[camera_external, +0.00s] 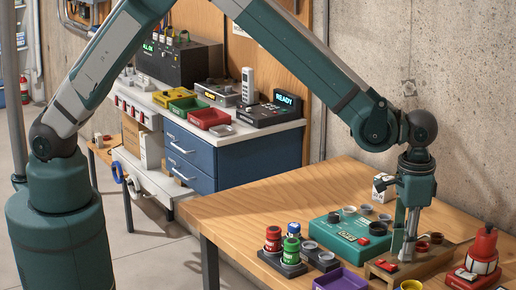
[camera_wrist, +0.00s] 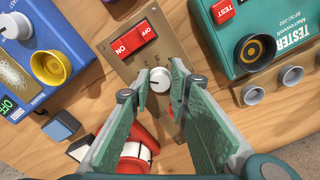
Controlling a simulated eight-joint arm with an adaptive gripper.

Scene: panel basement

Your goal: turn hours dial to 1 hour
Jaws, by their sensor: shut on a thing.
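The hours dial (camera_wrist: 160,79) is a small white round knob with a dark pointer line, on a brown panel (camera_wrist: 124,48) with a red ON switch (camera_wrist: 135,38). Small digits ring the dial, but its exact setting is hard to read. My gripper (camera_wrist: 154,81) has its two green-padded fingers on either side of the dial, shut on it. In the external view my gripper (camera_external: 407,255) points straight down over the brown panel (camera_external: 409,266) at the table's front right. There the dial is hidden by the fingers.
A red device (camera_external: 481,255) stands close on the right. Red and green cylinders and a purple tray (camera_external: 341,280) are further left. The table's back left is clear.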

